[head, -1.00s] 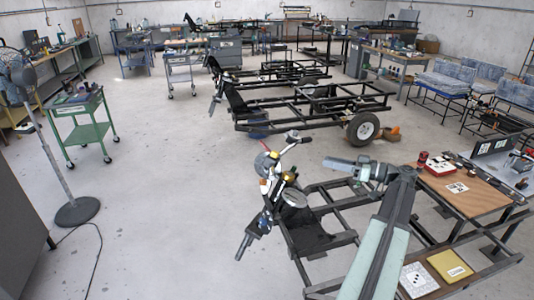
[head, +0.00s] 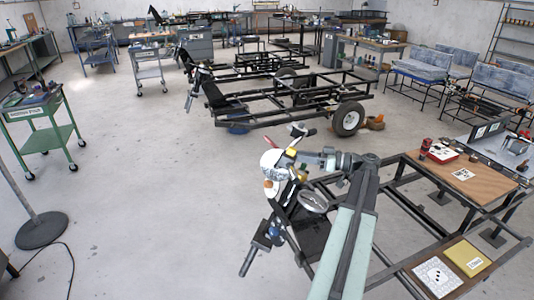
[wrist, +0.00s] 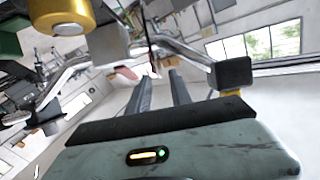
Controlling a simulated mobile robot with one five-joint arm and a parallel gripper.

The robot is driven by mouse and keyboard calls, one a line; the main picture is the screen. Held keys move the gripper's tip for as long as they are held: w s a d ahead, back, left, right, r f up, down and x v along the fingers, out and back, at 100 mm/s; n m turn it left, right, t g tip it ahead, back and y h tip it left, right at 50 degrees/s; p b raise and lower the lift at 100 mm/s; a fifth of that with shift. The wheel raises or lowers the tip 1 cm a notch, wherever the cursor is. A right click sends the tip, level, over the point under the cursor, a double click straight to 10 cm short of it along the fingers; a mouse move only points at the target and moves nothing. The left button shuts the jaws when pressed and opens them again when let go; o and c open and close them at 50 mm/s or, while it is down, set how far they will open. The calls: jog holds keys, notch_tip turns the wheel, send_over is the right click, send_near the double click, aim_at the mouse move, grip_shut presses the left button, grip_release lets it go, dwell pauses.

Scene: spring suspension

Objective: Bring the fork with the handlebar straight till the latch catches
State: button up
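The fork (head: 262,243) with the handlebar (head: 295,140) stands at the left end of the near black frame in the head view. The fork's lower end points down and left, at a slant. The chrome handlebar also crosses the wrist view (wrist: 185,47), with a black block (wrist: 233,72) at its right. My gripper (head: 303,157) is close to the handlebar, right of the round headlamp-like parts. In the wrist view its two fingers (wrist: 159,76) are apart, with nothing clearly between them. I cannot tell whether they touch the bar. I cannot make out the latch.
The near frame (head: 400,215) carries a wooden board (head: 450,188) with a red device (head: 438,151), and white and yellow plates in front. Another wheeled frame (head: 270,115) stands behind. A green cart (head: 45,135) and a fan base (head: 42,230) stand left. The floor between is clear.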

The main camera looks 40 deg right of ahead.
aim_at(276, 151)
jog(key=x, duration=0.7)
jog(key=shift+w+a, duration=0.15)
jog(key=shift+w, duration=0.25)
grip_shut()
dwell(1.2)
